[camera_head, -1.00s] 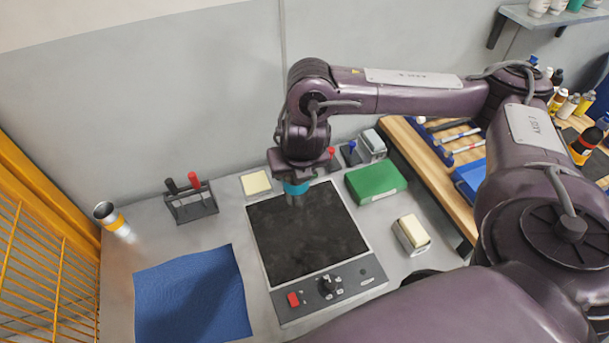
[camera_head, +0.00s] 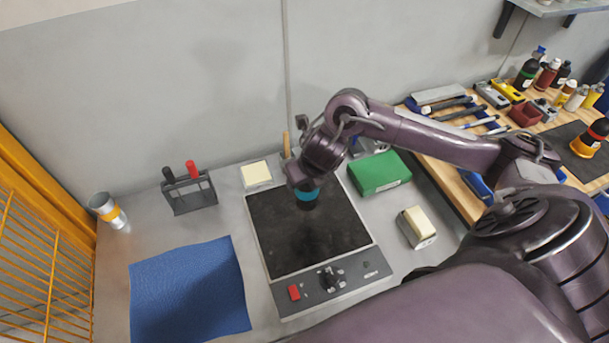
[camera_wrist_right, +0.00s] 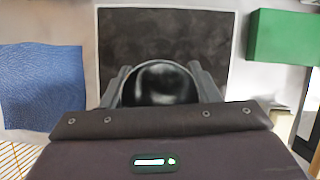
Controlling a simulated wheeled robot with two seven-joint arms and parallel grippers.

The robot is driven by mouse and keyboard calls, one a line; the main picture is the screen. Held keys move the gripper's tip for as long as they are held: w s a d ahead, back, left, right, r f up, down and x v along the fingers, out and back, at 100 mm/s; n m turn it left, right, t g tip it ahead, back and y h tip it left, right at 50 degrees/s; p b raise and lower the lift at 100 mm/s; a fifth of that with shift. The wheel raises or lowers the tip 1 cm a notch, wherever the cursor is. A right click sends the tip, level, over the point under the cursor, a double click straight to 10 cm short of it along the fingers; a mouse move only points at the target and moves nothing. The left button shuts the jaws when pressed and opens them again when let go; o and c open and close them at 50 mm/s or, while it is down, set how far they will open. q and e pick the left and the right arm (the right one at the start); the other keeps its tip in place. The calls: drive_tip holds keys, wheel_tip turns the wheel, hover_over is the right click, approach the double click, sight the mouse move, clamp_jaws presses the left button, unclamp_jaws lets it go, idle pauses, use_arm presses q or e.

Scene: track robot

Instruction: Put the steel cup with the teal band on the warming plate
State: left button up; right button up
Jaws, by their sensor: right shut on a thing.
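The steel cup with the teal band (camera_head: 307,196) is in my right gripper (camera_head: 304,186), over the back half of the dark warming plate (camera_head: 270,250). In the right wrist view I look down into the cup (camera_wrist_right: 160,84), whose round rim sits between the two fingers of my right gripper (camera_wrist_right: 161,90). The warming plate (camera_wrist_right: 120,30) lies beyond it. The gripper hides much of the cup in the head view, and I cannot tell whether its base touches the plate. My left gripper is not in view.
A blue cloth (camera_head: 190,290), a black rack (camera_head: 189,194), a cream block (camera_head: 256,175), a green box (camera_head: 379,173) and another cream-topped block (camera_head: 417,227) surround the plate. A yellow wire frame (camera_head: 40,270) edges the left.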

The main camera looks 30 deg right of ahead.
sight(305, 197)
wheel_tip(305, 197, down, 8)
idle(0.4)
drive_tip(key=o, duration=1)
drive_tip(key=shift+c, duration=0.2)
drive_tip(key=v, duration=1.2)
